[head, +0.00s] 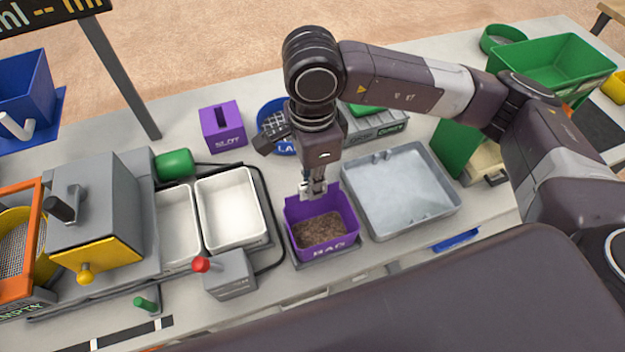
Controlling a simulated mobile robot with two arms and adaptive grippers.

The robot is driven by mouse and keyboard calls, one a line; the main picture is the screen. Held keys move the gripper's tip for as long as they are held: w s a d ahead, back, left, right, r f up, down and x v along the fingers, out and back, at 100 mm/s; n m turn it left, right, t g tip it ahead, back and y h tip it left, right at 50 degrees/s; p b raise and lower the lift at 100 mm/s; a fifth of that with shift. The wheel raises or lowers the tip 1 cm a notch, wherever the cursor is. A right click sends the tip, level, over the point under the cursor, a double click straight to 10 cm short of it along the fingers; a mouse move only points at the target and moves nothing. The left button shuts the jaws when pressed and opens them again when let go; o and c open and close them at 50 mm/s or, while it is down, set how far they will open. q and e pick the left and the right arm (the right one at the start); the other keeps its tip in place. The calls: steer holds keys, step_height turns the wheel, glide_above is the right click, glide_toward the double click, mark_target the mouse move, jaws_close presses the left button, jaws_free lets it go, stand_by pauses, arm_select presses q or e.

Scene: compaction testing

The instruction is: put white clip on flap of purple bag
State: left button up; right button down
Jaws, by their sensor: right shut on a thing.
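The purple bag (298,240) stands open on a dark base at the middle of the bench, with "BAG" on its front and brown granular material inside. My right gripper (314,190) points down over the bag's back edge, at the upper left of its opening. It is shut on a small white piece, which looks like the white clip (305,190); the fingers partly hide it. I cannot tell whether the clip touches the bag's flap. My left gripper is not in view.
A grey tray (445,207) stands close to the right of the bag. White trays (262,236) and a grey box with a red knob (230,278) stand to the left. A purple slotted box (222,127) and a blue bin (263,112) stand behind.

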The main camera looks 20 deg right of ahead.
steer(key=shift+f, duration=0.2)
steer(key=c, duration=1.9)
jaws_free()
step_height(320, 180, up, 12)
steer(key=shift+r, duration=0.1)
